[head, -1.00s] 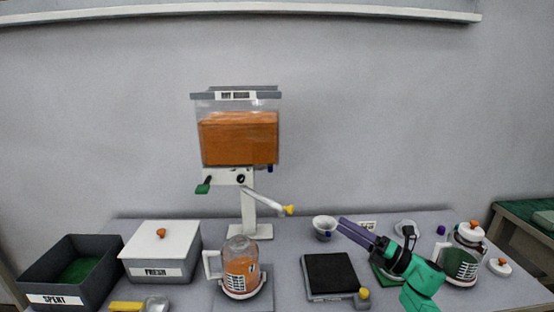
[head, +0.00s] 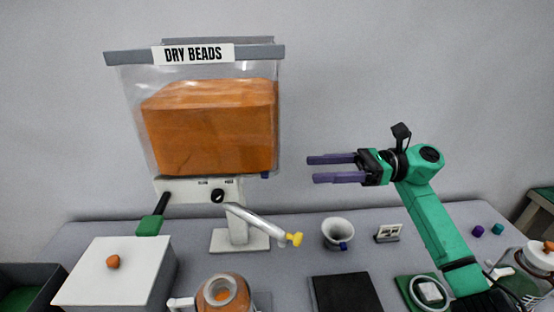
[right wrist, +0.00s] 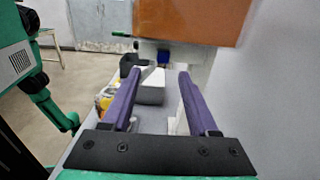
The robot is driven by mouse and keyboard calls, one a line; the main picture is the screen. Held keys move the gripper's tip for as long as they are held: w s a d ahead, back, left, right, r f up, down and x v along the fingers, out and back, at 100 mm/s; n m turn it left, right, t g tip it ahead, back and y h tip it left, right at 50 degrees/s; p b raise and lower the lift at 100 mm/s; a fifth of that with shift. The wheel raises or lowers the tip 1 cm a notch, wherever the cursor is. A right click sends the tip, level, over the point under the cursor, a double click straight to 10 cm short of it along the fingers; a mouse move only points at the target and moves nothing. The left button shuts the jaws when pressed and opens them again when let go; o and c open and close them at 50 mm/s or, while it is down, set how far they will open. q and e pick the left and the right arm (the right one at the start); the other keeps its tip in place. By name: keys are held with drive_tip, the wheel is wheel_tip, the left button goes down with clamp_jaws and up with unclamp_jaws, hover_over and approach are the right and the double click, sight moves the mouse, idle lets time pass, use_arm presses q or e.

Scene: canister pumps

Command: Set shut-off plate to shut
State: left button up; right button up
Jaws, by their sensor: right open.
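The bead hopper (head: 210,126) is clear, holds orange beads and stands on a white post. Under it, a pale panel (head: 178,189) carries a black knob (head: 218,196). A green handle (head: 150,225) on a black rod sticks out at the panel's left. A small blue tab (head: 265,175) shows under the hopper's right side, and in the right wrist view (right wrist: 163,57). I cannot tell which part is the shut-off plate or its setting. My right gripper (head: 312,169) is open and empty, right of the hopper, apart from it, fingers pointing left. My left gripper is out of view.
A white spout (head: 262,226) with a yellow tip reaches right below the panel. A white cup (head: 338,233), small sign (head: 388,233), black pad (head: 345,293), jug (head: 224,294) and lidded white box (head: 116,272) stand on the table. Air between gripper and hopper is clear.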

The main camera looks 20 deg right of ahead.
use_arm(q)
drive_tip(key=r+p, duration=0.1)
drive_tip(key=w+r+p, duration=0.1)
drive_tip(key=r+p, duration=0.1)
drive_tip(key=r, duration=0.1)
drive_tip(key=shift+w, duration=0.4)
use_arm(e)
drive_tip(key=x, duration=0.9)
drive_tip(key=shift+w, duration=0.35)
drive_tip(key=shift+f, duration=0.15)
drive_tip(key=c, duration=0.9)
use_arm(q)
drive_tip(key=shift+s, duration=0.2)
use_arm(e)
clamp_jaws()
